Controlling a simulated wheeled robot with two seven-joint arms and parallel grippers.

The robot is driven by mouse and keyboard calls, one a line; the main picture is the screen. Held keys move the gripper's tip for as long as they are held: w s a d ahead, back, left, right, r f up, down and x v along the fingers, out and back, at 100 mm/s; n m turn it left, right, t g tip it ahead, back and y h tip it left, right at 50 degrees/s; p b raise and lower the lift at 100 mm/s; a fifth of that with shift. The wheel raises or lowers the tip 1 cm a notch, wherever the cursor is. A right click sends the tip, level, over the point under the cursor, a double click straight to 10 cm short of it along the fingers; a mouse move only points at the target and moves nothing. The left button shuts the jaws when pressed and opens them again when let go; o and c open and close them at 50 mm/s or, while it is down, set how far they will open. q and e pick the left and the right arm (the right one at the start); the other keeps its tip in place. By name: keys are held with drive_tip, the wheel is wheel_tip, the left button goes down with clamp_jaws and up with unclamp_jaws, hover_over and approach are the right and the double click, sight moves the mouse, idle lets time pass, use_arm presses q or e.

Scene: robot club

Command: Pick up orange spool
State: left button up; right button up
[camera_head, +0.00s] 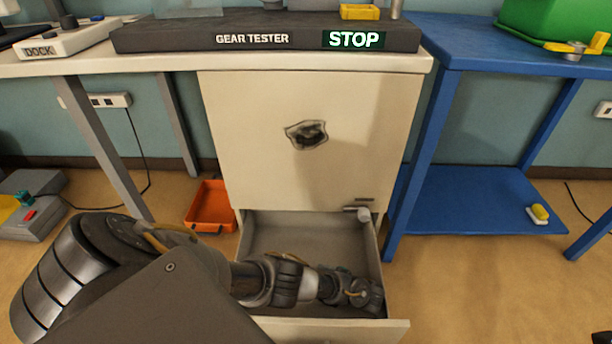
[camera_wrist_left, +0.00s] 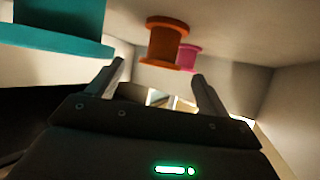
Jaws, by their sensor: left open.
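In the left wrist view, the orange spool (camera_wrist_left: 167,45) shows at the upper middle, just beyond my fingertips and between their lines. My left gripper (camera_wrist_left: 158,72) is open, with nothing between its fingers. A pink spool (camera_wrist_left: 189,57) shows behind the orange one, to its right. A larger teal spool-like piece (camera_wrist_left: 60,30) is at the upper left. In the head view my left arm reaches into the open drawer (camera_head: 265,235) of the cream cabinet. The spools do not show there, and the left fingertips cannot be made out.
Pale walls (camera_wrist_left: 292,90) surround the gripper in the wrist view. The cream cabinet front (camera_head: 255,150) rises behind the drawer, with a dark torn patch. An orange tray (camera_head: 211,207) lies on the floor to its left. A blue table (camera_head: 460,45) stands right.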

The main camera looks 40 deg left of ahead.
use_arm(q)
drive_tip(key=shift+b+x, duration=1.05)
drive_tip(key=shift+x, duration=2.3)
drive_tip(key=shift+r, duration=0.1)
drive_tip(key=c, duration=1.1)
